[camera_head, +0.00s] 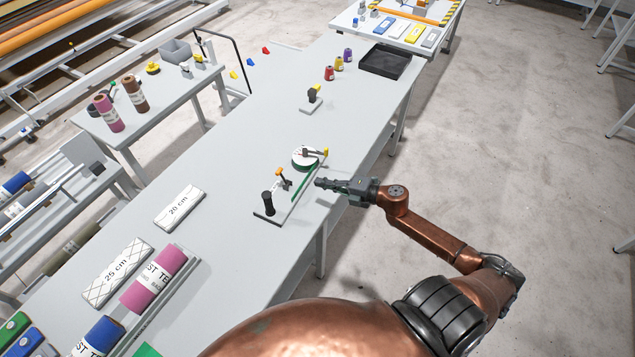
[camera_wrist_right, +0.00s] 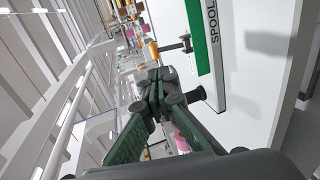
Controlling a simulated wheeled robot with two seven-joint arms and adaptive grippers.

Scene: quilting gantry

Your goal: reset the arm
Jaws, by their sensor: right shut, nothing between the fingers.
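My right arm (camera_head: 436,241) is copper-coloured and reaches in from the lower right over the edge of the long grey table (camera_head: 240,145). My right gripper (camera_head: 325,184) is shut and empty, just right of a small fixture (camera_head: 277,208) with a black knob, an orange-tipped lever and a green strip. My left gripper is not in view.
A round dial-like disc (camera_head: 304,158) sits just beyond the gripper. Small spools (camera_head: 338,63) and a black tray (camera_head: 384,62) stand at the far end. White blocks (camera_head: 180,209) and fabric rolls (camera_head: 153,279) lie at the near left. Open floor (camera_head: 510,130) is at right.

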